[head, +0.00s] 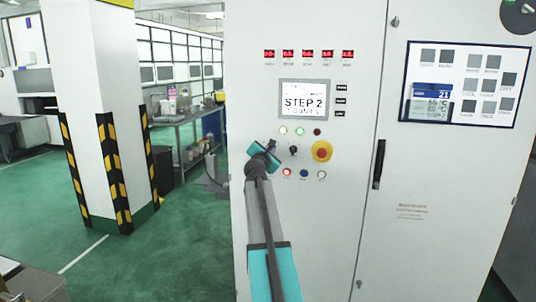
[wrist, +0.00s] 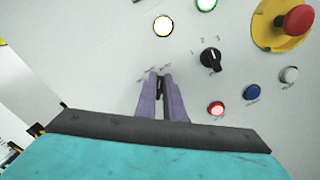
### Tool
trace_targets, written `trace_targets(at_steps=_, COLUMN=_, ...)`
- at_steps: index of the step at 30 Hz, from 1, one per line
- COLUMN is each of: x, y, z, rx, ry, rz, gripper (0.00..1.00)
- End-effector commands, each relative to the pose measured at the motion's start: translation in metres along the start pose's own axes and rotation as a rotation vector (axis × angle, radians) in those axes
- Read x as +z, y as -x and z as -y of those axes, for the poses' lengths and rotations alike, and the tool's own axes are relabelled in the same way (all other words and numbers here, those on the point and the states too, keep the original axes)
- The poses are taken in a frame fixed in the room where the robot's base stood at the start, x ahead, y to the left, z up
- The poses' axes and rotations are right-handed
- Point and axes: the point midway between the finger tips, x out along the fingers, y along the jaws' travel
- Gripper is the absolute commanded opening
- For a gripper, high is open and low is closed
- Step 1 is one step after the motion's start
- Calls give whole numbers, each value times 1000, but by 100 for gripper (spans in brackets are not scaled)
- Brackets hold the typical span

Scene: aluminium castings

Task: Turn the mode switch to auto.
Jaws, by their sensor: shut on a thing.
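My gripper (wrist: 160,78) points at the white control cabinet's front, with its two purple-grey fingers close together. A small dark knob, the mode switch (wrist: 160,88), shows as a thin strip between the fingers, which are shut on it. Small, unreadable lettering lies beside the fingertips. Most of the switch is hidden by the fingers, so its setting cannot be told. In the head view my gripper (head: 272,146) is at the panel, left of a black selector knob (head: 293,150), and the mode switch is not clearly visible there.
A black numbered selector (wrist: 210,58) sits close right of the fingers. A red emergency stop (head: 321,151) on yellow is further right. Lamps and buttons, including a lit red one (head: 287,172), surround the knobs. A display (head: 304,101) above reads "STEP 2". A door handle (head: 379,164) stands right.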

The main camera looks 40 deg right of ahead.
Motion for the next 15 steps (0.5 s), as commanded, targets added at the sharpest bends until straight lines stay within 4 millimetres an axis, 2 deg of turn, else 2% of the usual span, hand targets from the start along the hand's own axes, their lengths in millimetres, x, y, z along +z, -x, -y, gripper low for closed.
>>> trace_targets(at_steps=6, x=2, y=-2, z=4, rx=-1, ry=-97, rz=4, gripper=0)
trace_targets(at_steps=15, x=4, y=-2, z=3, rx=-2, ry=-131, rz=4, gripper=0)
